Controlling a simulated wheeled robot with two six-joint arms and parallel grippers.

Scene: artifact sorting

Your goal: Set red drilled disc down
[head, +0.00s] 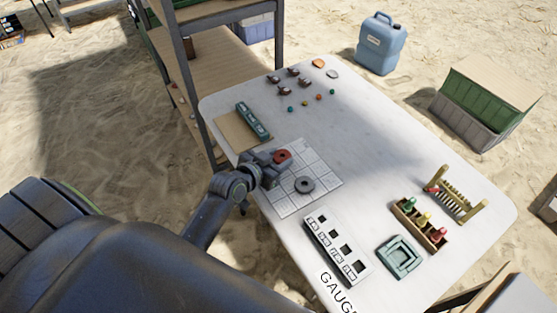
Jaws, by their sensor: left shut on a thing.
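The red drilled disc (283,156) is at the tip of my left gripper (277,159), which comes in from the left and is shut on it. The disc is over the upper part of the white gridded board (318,167) on the table; I cannot tell whether it touches the board. A dark grey ring-shaped disc (304,185) lies on the board, just below and right of the gripper. The gripper hides part of the board's left side. My right gripper is not in view.
The white table (390,150) holds a teal tray (253,120) on a tan mat, a white gauge block (337,250), a green square dish (400,257), a rack of coloured bottles (420,222) and a wooden beaded frame (457,194). Small pieces lie at the far end. The table's middle right is clear.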

